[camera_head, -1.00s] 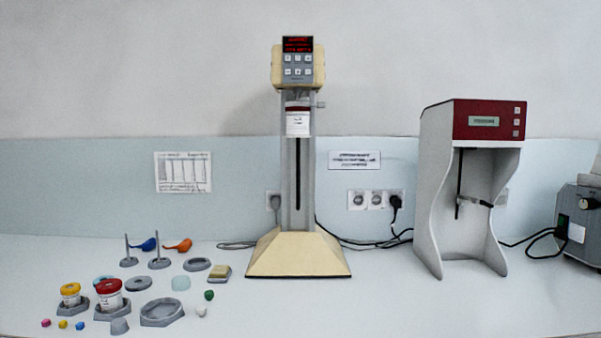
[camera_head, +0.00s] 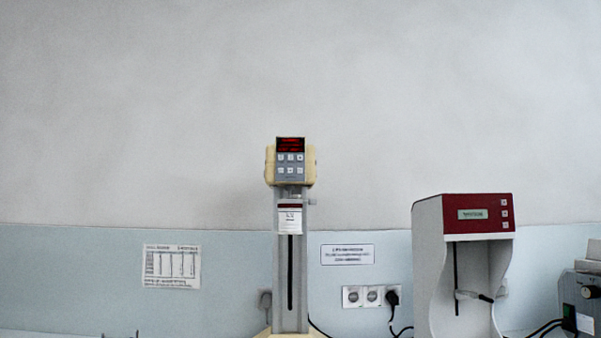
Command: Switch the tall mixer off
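The tall mixer (camera_head: 290,250) stands upright in the middle of the view. Its cream head carries a grey keypad (camera_head: 290,165) with two rows of buttons. Above the keypad its display (camera_head: 290,145) is lit with red text, too small to read. The mixer's base is mostly cut off by the bottom edge of the picture. My gripper is not in view.
A shorter grey mixer with a dark red front (camera_head: 477,215) stands at the right. A dark grey box (camera_head: 580,300) is at the far right edge. Wall sockets (camera_head: 370,296), a sign (camera_head: 347,254) and a paper chart (camera_head: 171,266) are on the wall. The bench top is almost out of view.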

